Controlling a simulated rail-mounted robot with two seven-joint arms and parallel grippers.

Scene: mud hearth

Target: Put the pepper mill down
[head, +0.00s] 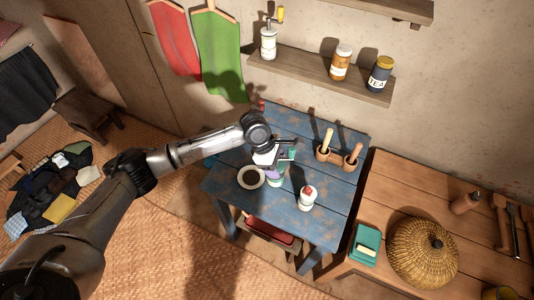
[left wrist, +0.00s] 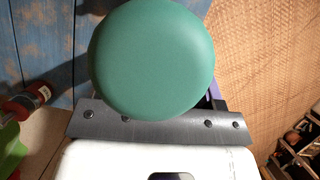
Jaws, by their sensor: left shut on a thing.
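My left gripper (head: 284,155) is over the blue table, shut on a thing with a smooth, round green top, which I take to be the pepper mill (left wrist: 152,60). In the left wrist view the green top fills the space in front of the jaws and hides its lower part. In the head view the gripper covers most of it, and a bit of green shows at the jaws. I cannot tell whether its base touches the table (head: 322,228). My right gripper is not in view.
A white bowl with dark contents (head: 250,178) stands left of the gripper. The table's front right is bare. A wall shelf (head: 320,76) holds jars.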

